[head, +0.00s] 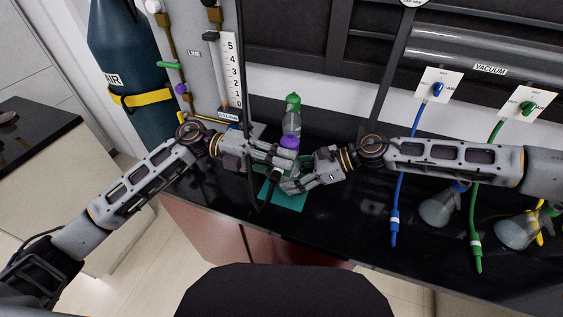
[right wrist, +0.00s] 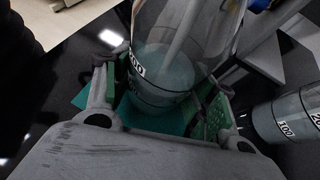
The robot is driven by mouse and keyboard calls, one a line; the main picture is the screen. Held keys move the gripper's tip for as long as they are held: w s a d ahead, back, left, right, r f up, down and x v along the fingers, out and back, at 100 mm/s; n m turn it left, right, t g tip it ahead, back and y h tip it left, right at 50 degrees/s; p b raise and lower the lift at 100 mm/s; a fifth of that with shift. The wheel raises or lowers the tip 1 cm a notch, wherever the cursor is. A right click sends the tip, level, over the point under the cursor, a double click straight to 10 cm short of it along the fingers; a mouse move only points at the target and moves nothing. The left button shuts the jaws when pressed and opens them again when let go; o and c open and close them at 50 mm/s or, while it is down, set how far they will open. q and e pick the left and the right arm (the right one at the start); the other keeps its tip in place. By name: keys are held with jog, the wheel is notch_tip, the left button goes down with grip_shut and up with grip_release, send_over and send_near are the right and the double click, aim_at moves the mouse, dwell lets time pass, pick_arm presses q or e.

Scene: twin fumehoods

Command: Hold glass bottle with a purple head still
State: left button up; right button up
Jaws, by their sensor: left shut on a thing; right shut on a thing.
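The glass bottle's purple head (head: 290,142) shows just above my left gripper (head: 287,158) in the head view. The left fingers are closed at the head, from the left, and hide much of the bottle below. My right gripper (head: 286,186) is lower, coming in from the right. In the right wrist view its green-padded fingers (right wrist: 160,112) are shut around the clear bottle body (right wrist: 165,75), which has a black mark and number. The bottle is over a teal mat (head: 287,198). Its base contact is hard to see.
A green-topped clear bottle (head: 292,112) stands just behind. A black hose (head: 246,100) hangs beside my left gripper. Blue (head: 405,185) and green (head: 477,200) hoses hang at the right, near glass flasks (head: 437,208). The black bench (head: 350,225) is clear at its front.

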pick_arm(q)
jog(key=shift+w+d, duration=0.2)
jog(key=shift+w, duration=0.6)
dwell(1.9)
jog(key=shift+s+a, duration=0.2)
jog(key=shift+s, duration=0.8)
dwell(4.3)
